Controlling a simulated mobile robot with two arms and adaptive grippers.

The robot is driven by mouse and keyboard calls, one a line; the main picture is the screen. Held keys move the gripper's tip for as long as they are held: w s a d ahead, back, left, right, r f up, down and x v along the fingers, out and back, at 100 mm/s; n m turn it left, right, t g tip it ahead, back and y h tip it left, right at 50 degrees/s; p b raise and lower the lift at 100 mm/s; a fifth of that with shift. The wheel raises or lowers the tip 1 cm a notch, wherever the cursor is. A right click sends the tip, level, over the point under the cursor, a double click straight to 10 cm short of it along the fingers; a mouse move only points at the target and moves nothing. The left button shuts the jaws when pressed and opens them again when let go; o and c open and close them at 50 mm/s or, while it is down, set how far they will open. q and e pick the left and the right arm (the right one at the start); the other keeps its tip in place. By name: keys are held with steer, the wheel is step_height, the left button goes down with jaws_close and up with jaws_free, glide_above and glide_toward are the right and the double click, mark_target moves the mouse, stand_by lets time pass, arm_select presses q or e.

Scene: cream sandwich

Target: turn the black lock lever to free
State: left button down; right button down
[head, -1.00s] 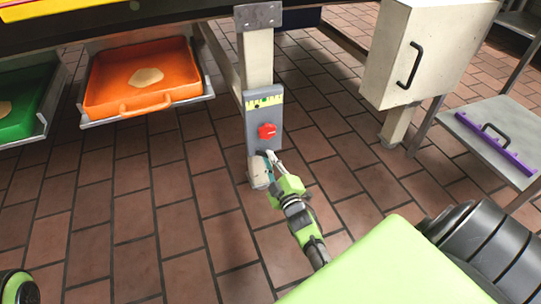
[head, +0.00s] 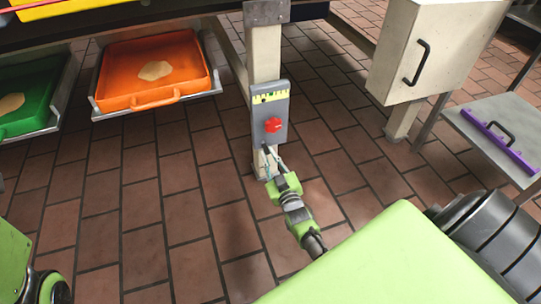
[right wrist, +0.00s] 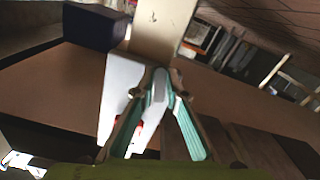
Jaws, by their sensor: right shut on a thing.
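A grey panel (head: 283,108) is fixed to the cream post in the head view, with a red knob (head: 273,125) and a yellow-green strip (head: 270,96) above it. My right gripper (head: 267,152) is at the lower end of the panel, below the red knob. Its fingers are closed together on the black lock lever, which they mostly hide. In the right wrist view, the teal-padded fingers (right wrist: 158,78) meet at a small greyish part (right wrist: 158,88) in front of the pale panel (right wrist: 120,80). The lever's exact angle cannot be told. My left gripper is not in view.
A cream post (head: 264,55) carries the panel. An orange tray (head: 122,104) and a green tray (head: 12,130) sit under the counter at left. A cream cabinet (head: 403,85) and a shelf with a purple bar (head: 485,131) stand at right. The tiled floor is clear.

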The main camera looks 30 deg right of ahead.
stand_by(0.4)
steer(key=c, duration=2)
jaws_free()
steer(key=shift+c, duration=0.2)
steer(key=v, duration=1.2)
